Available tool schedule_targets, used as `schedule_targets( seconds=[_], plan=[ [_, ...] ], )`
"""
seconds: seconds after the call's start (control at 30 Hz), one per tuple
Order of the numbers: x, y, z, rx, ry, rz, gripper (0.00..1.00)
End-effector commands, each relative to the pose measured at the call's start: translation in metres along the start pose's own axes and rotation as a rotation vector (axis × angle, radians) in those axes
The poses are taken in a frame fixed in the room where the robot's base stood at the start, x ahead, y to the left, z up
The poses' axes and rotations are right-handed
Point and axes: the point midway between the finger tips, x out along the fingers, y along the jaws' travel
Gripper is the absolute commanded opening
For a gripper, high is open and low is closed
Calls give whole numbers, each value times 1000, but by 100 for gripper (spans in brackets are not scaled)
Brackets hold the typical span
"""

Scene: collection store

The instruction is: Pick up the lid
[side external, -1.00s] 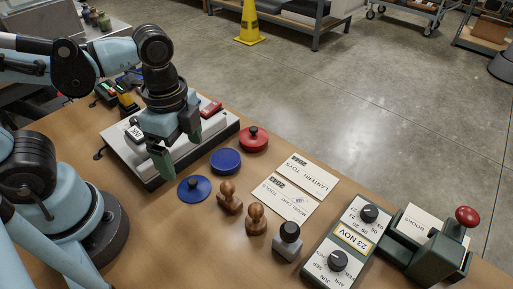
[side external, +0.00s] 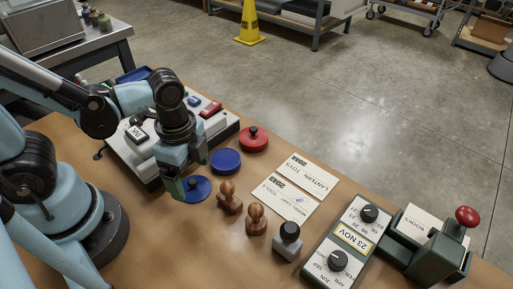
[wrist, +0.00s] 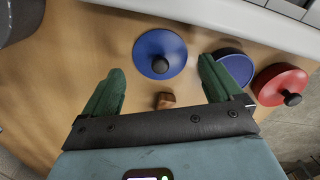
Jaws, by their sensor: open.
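The lid (side external: 197,192) is a flat blue disc with a black knob, lying on the brown table in front of the white device. In the wrist view the whole lid (wrist: 150,46) shows, its knob facing up, beyond and between my fingertips. My gripper (side external: 187,170) is open and empty, pointing down over the lid's near area; in the side view its fingers partly hide the lid. Its green fingers also show in the wrist view (wrist: 162,66), spread wide. I cannot tell the exact height gap. A round blue pad (side external: 225,161) without a knob sits just right of the lid.
A red round tin (side external: 253,139) with a black knob stands beyond the blue pad. Two wooden stamps (side external: 229,198) (side external: 256,219) and a black-knobbed stamp (side external: 289,241) stand close by. The long white device (side external: 135,150) borders the lid behind. Cards (side external: 284,199) lie to the right.

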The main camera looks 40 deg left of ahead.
Motion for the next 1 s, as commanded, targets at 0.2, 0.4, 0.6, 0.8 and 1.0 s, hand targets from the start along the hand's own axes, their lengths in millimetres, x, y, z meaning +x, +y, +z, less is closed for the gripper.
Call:
schedule_targets(
  seconds=[0.2,0.4,0.6,0.8,1.0],
  plan=[
    [17,-1,-1,0,0,0,92],
    [26,0,0,0,0,0,92],
    [28,0,0,0,0,0,92],
    [28,0,0,0,0,0,80],
    [28,0,0,0,0,0,50]
  ],
)
